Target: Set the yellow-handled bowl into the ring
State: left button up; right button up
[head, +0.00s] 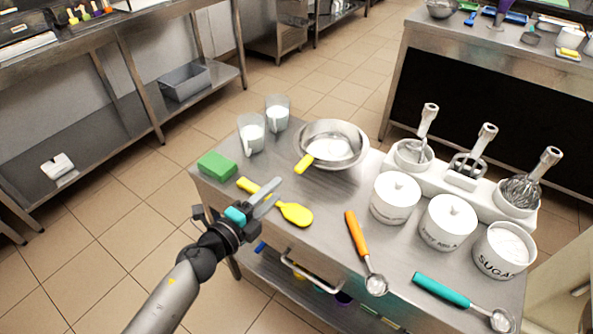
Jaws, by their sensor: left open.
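A steel bowl (349,137) stands on the steel table, left of the white canisters. A short yellow handle (304,163) shows at its near left side, and something white is inside it. I cannot make out a separate ring. My left gripper (273,193) is open and empty, left of and nearer than the bowl. In the picture it overlaps a yellow spatula (296,213) and hides part of it. My right gripper is not in view.
Two glass jugs (251,137) and a green sponge (217,165) are at the table's left. An orange-handled scoop (357,234) and a teal-handled scoop (445,288) lie in front of the white canisters (396,199). A white holder (461,179) with whisks stands behind them.

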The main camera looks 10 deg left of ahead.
aim_at(297, 172)
pick_arm(q)
jog(key=b+x, duration=0.2)
jog(key=x, duration=1)
jog(key=shift+w, duration=0.1)
jog(key=shift+c, duration=0.2)
grip_shut()
jog(key=shift+f, duration=0.2)
dwell(0.9)
jog(key=shift+c, duration=1.6)
grip_release()
grip_shut()
